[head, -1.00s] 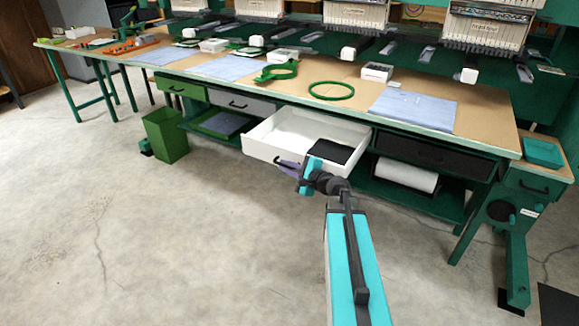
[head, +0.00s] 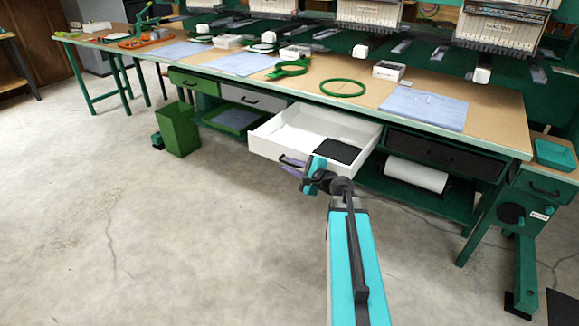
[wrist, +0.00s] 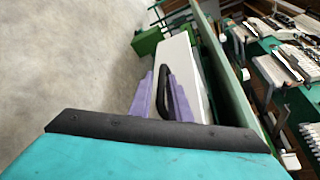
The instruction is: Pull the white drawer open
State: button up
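The white drawer (head: 265,145) is pulled out from under the table, with its inside showing from above. A black flat piece (head: 338,150) lies in it at the right. Its black handle (head: 290,160) is on the front panel. My gripper (head: 296,170) is at the handle, in front of the drawer. In the wrist view, the two purple fingers (wrist: 161,97) stand apart with the dark handle (wrist: 164,90) between them. A gap shows beside the left finger, so they look open around it. The white drawer front (wrist: 178,55) is just beyond.
A grey drawer (head: 255,98) and a green drawer (head: 192,82) are shut to the left; a black drawer (head: 430,150) is at the right. A green bin (head: 179,130) stands on the floor. A white roll (head: 416,175) lies on the lower shelf. The front floor is clear.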

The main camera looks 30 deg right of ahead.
jog(key=shift+s, duration=0.1)
jog(key=shift+s+d+r, duration=0.1)
jog(key=shift+s, duration=0.05)
jog(key=v, duration=0.5)
jog(key=shift+s, duration=0.2)
jog(key=shift+r+p, duration=0.2)
jog(key=shift+p, duration=0.5)
jog(key=p+v, duration=0.7)
jog(key=p, duration=0.6)
jog(key=shift+s+p, duration=0.35)
jog(key=shift+s, duration=0.1)
jog(key=shift+f, duration=0.15)
